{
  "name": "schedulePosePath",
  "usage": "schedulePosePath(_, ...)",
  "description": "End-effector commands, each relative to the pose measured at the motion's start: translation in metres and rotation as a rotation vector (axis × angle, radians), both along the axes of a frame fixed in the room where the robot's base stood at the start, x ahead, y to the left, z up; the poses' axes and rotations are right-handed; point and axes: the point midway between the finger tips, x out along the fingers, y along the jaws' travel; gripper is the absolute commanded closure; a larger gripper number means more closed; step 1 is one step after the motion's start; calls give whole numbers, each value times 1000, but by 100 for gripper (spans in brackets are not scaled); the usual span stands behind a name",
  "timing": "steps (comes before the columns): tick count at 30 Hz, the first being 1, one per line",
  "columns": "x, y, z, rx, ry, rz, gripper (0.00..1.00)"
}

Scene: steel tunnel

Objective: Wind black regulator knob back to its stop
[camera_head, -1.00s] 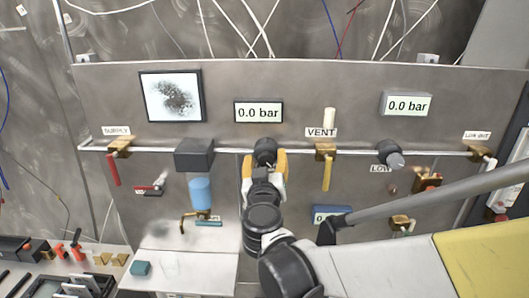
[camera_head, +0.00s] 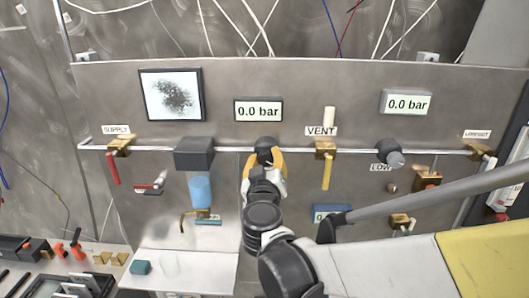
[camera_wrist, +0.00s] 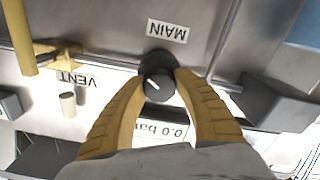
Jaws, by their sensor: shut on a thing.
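The black regulator knob (camera_wrist: 157,84) sits between my fingers in the wrist view, with a white pointer line on its face and a MAIN label (camera_wrist: 167,31) beside it. In the head view the knob (camera_head: 265,146) shows below the middle gauge (camera_head: 258,110), which reads 0.0 bar. My gripper (camera_head: 264,162) reaches up to it from below. In the wrist view the yellow fingers of my gripper (camera_wrist: 158,90) are closed on the knob's two sides.
A VENT valve with a yellow lever (camera_head: 327,170) stands close to the right of the knob. A dark grey block (camera_head: 194,154) with a blue bowl (camera_head: 200,191) is to the left. A second black knob (camera_head: 389,153) sits under the right gauge (camera_head: 407,103), also at 0.0 bar.

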Motion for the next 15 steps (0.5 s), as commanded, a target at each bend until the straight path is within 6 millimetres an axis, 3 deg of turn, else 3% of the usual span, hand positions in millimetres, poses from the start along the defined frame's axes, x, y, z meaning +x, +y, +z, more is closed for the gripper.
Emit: schedulePosePath(15,0,1,-1,-478,15,0,95)
